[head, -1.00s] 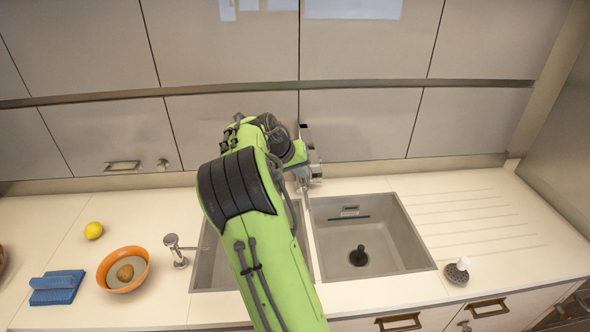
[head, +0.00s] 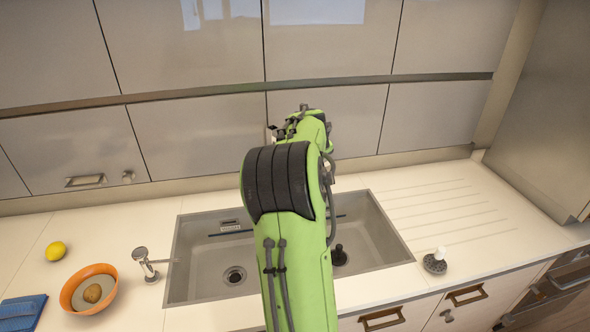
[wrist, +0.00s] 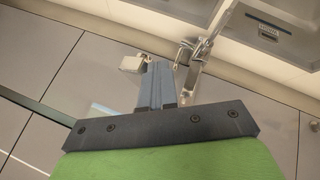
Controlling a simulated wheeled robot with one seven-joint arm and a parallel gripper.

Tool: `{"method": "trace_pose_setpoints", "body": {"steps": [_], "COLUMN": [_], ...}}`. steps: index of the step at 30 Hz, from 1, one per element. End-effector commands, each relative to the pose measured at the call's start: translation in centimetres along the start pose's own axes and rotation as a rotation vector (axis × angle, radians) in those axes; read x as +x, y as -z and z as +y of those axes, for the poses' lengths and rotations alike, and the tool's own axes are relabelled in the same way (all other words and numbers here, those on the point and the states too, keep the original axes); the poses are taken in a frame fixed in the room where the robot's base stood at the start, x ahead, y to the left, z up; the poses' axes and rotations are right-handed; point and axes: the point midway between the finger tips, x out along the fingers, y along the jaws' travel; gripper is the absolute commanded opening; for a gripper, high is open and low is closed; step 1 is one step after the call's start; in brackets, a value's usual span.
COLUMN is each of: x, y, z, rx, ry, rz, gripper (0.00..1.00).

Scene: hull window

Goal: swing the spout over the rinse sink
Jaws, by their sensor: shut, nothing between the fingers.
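In the wrist view, the metal spout (wrist: 207,42) runs from the wall side up toward the strip between the two basins; I cannot tell exactly where its tip ends. My gripper (wrist: 157,68) is shut and empty. Its fingers are just left of the spout's base in that picture; contact is unclear. In the head view my arm hides the gripper and spout. The sink has a left basin (head: 205,262) with a round drain and a right basin (head: 370,235) with a black plug (head: 339,255). Which is the rinse sink is not marked.
A small metal dispenser (head: 146,264) stands left of the sink. An orange bowl (head: 78,301) holding a brown item, a lemon (head: 56,251) and a blue object (head: 20,313) are further left. A brush (head: 435,262) stands right, beside the clear drainboard (head: 450,212).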

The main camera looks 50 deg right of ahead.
Motion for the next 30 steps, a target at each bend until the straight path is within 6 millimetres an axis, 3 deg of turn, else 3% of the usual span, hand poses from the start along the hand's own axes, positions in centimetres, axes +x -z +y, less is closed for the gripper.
{"method": "trace_pose_setpoints", "body": {"steps": [3,12,30], "x": [0.6,2.1,2.6], "y": [-0.3,-0.1,-0.2], "z": [2.2,4.8,5.6], "rx": [-0.055,-0.078,-0.073], "ry": [0.028,0.041,0.033], "rz": [0.029,0.040,0.041], "gripper": [0.00,0.00,0.00]}}
